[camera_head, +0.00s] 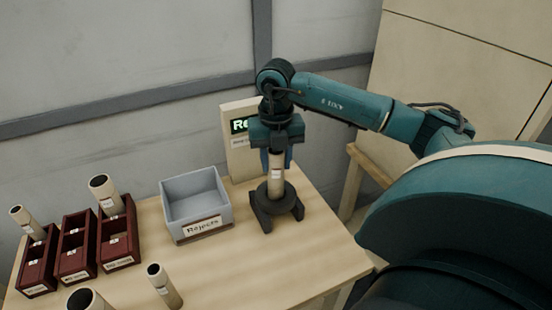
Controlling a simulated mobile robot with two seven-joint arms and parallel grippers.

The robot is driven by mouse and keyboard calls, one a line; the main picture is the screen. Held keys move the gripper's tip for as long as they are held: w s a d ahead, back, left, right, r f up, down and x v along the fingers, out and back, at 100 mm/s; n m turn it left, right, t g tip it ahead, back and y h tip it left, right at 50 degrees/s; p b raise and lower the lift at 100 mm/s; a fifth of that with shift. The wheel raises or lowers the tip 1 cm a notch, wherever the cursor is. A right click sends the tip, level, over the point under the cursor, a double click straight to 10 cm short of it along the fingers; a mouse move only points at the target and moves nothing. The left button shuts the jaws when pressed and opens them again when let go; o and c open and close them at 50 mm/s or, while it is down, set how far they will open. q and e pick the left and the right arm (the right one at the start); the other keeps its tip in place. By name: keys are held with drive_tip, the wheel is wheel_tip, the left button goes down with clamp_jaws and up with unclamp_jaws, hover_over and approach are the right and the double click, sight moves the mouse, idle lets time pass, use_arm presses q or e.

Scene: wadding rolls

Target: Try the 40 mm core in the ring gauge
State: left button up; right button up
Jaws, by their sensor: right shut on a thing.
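My right gripper (276,138) reaches in from the right and points down over the ring gauge. It is shut on a pale cardboard core (276,172) with a small white label, held upright. The core's lower end is at the opening of the dark ring gauge (280,214), which stands on short legs on the table. I cannot tell how far the core is inside the ring. My left gripper is not in view.
A grey Rejects bin (197,190) stands left of the gauge. Further left are dark red boxes (76,250), some with cores standing in them. Two more cores (163,285) stand at the front. A display panel (240,160) is behind the gauge. The table's middle front (260,275) is clear.

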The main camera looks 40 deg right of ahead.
use_arm(q)
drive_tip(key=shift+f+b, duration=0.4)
drive_tip(key=shift+b, duration=0.35)
use_arm(e)
drive_tip(key=shift+f, duration=1.1)
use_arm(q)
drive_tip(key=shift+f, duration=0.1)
